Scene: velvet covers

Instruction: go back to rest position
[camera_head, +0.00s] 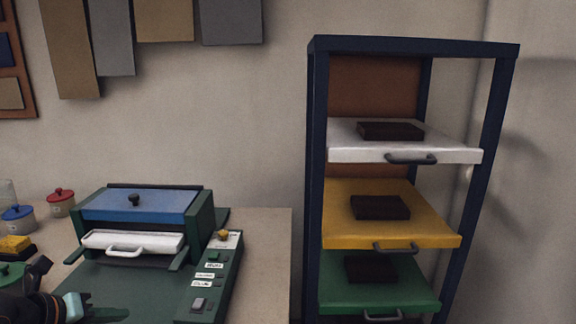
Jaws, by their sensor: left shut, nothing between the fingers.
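My left gripper (78,306) is at the bottom left corner, partly cut off by the frame. It is dark with orange rings and a light blue part, and it looks shut and empty. It is over the front left of a green machine (140,290) on the table. The machine has a blue lid (140,203), a white front piece (131,243) with a handle, and a control panel (214,270) at its right. My right gripper is not in view.
A dark blue rack (316,180) at the right holds a white tray (455,152), a yellow tray (436,228) and a green tray (418,290), each with a dark block. Red (61,203) and blue (18,219) pots stand at the left. Table (268,245) beside the machine is clear.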

